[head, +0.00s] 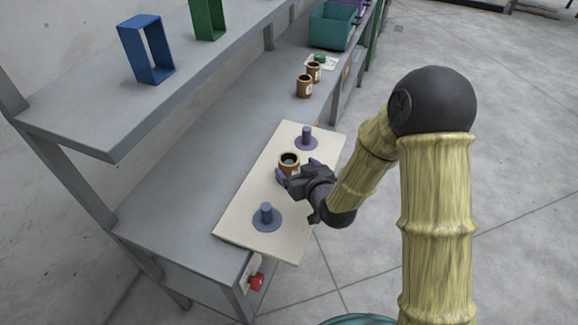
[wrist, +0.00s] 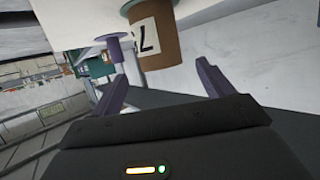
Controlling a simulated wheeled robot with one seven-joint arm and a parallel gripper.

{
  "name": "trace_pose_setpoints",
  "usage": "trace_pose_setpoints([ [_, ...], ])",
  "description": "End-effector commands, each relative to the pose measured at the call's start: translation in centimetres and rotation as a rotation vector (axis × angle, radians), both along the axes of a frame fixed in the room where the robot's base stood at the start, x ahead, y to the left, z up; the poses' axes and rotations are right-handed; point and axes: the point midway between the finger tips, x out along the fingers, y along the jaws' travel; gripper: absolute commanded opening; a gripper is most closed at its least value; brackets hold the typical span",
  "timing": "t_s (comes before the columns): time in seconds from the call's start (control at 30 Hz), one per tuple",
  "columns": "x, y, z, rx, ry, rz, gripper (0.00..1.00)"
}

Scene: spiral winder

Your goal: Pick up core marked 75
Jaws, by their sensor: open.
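A brown hollow core (head: 289,160) stands on the pale board (head: 240,226), between the board's two pegs. In the wrist view the core (wrist: 156,50) shows a white label with one dark stroke mark, like a turned 7; the rest of the label is out of sight. My gripper (head: 298,172) is open right at this core. In the wrist view its two purple fingers (wrist: 160,88) are spread apart, and the core is ahead of the gap with nothing gripped. Two more brown cores (head: 304,87) (head: 314,70) with small white labels stand farther back on the bench; their numbers are too small to read.
The board carries a blue peg (head: 266,212) at the near end and a purple peg (head: 306,134) at the far end. A teal bin (head: 330,28) is at the back. A shelf (head: 85,108) with blue and green frames overhangs the bench's left. A red button (head: 256,282) is at the near end.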

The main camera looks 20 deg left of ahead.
Motion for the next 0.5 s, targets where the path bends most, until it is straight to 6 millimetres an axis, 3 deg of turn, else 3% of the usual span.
trace_pose_setpoints([
  [0.5,1.03,0.92,-0.52,0.001,0.001,0.0,0.8],
])
